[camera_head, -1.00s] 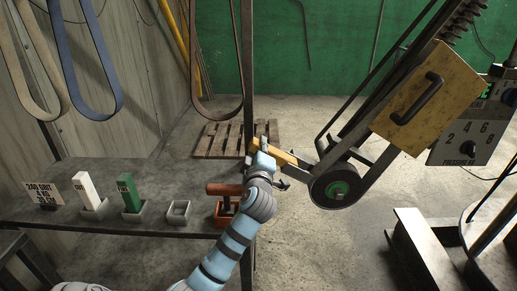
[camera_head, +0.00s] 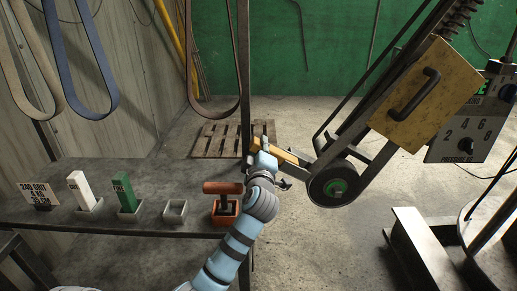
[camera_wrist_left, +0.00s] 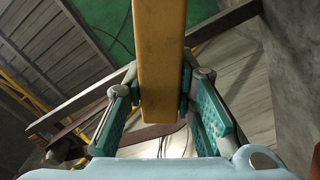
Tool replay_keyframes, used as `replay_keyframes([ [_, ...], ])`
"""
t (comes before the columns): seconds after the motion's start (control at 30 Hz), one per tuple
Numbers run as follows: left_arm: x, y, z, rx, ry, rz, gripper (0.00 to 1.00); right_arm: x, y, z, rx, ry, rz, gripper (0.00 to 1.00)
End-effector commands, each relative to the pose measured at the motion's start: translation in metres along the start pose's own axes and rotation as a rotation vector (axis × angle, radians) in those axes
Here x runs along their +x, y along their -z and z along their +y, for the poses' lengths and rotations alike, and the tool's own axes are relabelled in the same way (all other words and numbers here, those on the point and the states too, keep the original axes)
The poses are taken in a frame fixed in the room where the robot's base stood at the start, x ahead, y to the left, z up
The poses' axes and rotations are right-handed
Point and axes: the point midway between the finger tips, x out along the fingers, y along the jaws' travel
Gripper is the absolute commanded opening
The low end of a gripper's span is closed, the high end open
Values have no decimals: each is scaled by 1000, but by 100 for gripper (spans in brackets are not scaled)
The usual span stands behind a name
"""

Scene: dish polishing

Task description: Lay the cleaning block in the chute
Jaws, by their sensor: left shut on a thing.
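The cleaning block is a long tan-yellow bar (camera_head: 264,149) held out towards the belt machine. My left gripper (camera_head: 263,156) is shut on it. In the left wrist view the block (camera_wrist_left: 160,60) runs up and away between the teal finger pads of the left gripper (camera_wrist_left: 163,110). The block's far end lies close to a small grey metal piece (camera_head: 301,156) beside the belt wheel (camera_head: 336,188). This piece may be the chute; I cannot tell whether the block touches it. My right gripper is not in view.
On the bench (camera_head: 140,184) stand a white block (camera_head: 80,188) and a green block (camera_head: 124,191) in holders, an empty grey holder (camera_head: 175,211), and a brown-handled tool (camera_head: 223,189) in an orange holder. A dark post (camera_head: 244,70) rises close behind my gripper. A pallet (camera_head: 215,139) lies beyond.

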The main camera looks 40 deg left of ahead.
Motion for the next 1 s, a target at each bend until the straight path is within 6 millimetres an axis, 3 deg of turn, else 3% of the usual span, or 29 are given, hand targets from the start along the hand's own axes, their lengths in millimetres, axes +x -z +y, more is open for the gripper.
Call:
replay_keyframes([
  [1.0,0,-25,0,-1,-1,0,2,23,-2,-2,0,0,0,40],
])
